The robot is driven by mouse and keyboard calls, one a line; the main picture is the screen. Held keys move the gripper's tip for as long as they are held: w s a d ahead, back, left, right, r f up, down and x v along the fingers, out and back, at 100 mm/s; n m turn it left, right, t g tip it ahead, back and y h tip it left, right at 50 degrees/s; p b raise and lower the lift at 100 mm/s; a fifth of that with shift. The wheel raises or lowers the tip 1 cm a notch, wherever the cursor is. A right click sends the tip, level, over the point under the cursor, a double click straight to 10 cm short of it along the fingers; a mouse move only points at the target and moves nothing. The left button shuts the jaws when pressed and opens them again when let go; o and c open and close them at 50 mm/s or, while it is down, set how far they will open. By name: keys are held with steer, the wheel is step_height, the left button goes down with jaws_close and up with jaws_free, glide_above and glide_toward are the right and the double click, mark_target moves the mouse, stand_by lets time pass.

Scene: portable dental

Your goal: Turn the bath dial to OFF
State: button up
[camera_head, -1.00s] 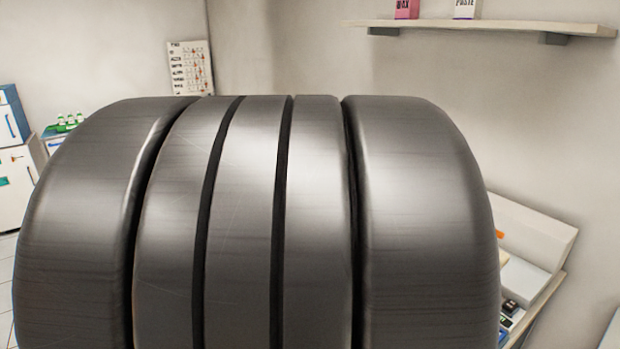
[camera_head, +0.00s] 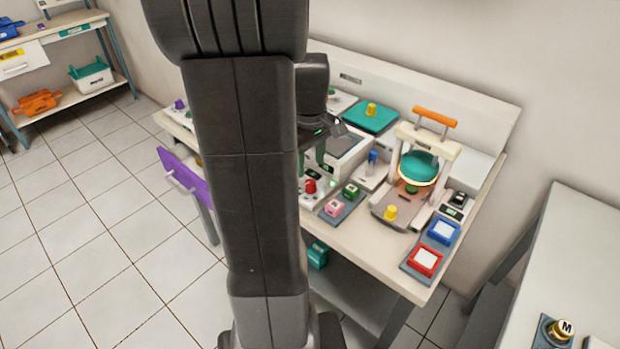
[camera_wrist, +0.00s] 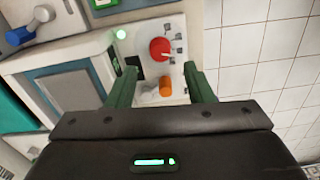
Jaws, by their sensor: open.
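A red dial (camera_wrist: 160,49) with small dark marks beside it sits on a white panel (camera_wrist: 145,35) in the wrist view. Its label is too small to read. An orange knob (camera_wrist: 165,88) is on the same panel, nearer the gripper body. My gripper (camera_wrist: 160,72) is open, with its two green fingers on either side of the orange knob and the red dial just beyond the tips. Nothing is held. In the head view the red dial (camera_head: 311,186) shows below my gripper (camera_head: 312,156), and my arm hides part of the unit.
A grey-topped box (camera_head: 348,150) adjoins the panel. Pink (camera_head: 334,208) and green (camera_head: 350,190) buttons stand close to its right. A white press-like device (camera_head: 405,190) with an orange handle is further right. A purple drawer (camera_head: 184,178) juts out at left.

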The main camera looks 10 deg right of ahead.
mark_target(310, 181)
step_height(310, 181, down, 6)
steer(key=shift+r, duration=0.1)
steer(key=c, duration=1)
steer(key=shift+m, duration=0.4)
steer(key=m, duration=0.3)
steer(key=shift+p, duration=0.3)
steer(key=shift+m, duration=2)
